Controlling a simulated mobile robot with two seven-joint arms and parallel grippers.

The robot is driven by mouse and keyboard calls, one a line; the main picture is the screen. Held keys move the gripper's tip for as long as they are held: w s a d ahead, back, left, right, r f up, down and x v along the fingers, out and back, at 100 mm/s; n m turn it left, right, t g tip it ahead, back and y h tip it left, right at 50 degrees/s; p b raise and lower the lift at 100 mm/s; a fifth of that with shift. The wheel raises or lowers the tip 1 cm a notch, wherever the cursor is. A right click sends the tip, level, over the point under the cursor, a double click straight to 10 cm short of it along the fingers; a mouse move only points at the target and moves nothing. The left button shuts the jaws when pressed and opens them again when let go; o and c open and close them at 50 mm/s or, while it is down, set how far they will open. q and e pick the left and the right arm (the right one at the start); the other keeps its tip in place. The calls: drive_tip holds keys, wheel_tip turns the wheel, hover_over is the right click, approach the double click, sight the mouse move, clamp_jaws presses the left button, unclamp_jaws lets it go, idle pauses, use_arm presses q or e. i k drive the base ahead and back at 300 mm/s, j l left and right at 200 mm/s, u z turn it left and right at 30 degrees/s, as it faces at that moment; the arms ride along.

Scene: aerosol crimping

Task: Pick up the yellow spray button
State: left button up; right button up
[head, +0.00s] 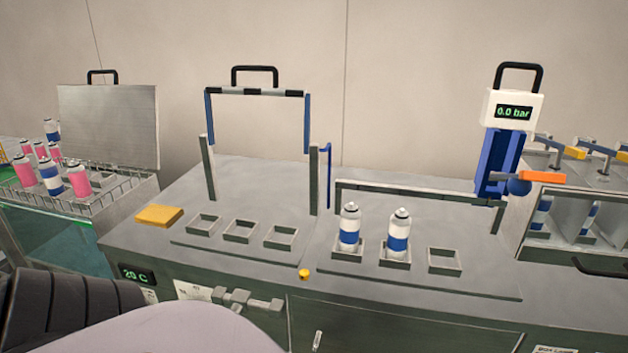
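A small round yellow piece, which looks like the yellow spray button (304,274), lies on the front edge of the grey bench top. It is in front of the two rows of square holders and nothing covers it. Neither of my grippers shows in the head view. Only parts that look like my own body fill the lower left corner.
Two white-and-blue cans (349,228) (397,238) stand upright in holders, with an empty holder (444,261) to their right. Three empty holders (238,231) are at left. A yellow block (159,215) lies farther left. A gauge (514,112) reads 0.0 bar.

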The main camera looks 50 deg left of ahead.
sight(304, 273)
drive_tip(key=u, duration=1.7)
